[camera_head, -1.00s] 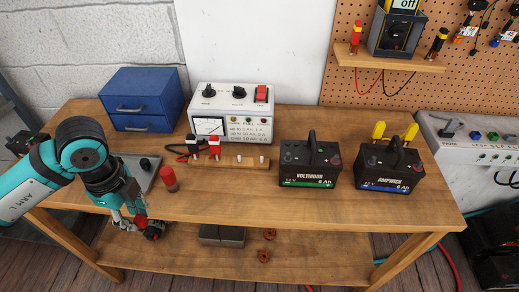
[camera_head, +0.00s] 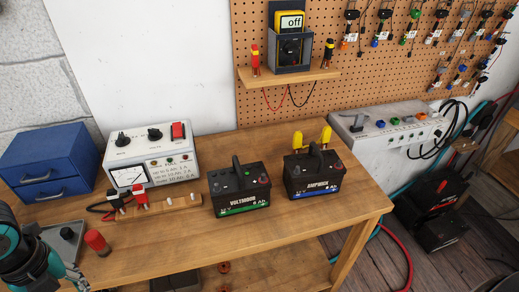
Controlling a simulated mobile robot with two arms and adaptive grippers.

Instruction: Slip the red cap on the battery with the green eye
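The Voltmoor battery (camera_head: 238,190), black with a green stripe, stands upright on the bench. The Ampwick battery (camera_head: 313,174), black with a blue stripe, stands to its right. Each has a carry handle on top. A red cylinder (camera_head: 97,242), possibly the cap, stands at the bench's left. My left gripper (camera_head: 74,280) is only partly in view at the lower left edge, below the red cylinder. Its fingertips are cut off. My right gripper is not in view.
A white meter box (camera_head: 155,160) and a blue drawer cabinet (camera_head: 50,163) stand at the back left. A wooden rail (camera_head: 160,208) with red and black clips lies in front. A multimeter (camera_head: 290,45) sits on a shelf. The bench's front right (camera_head: 290,225) is clear.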

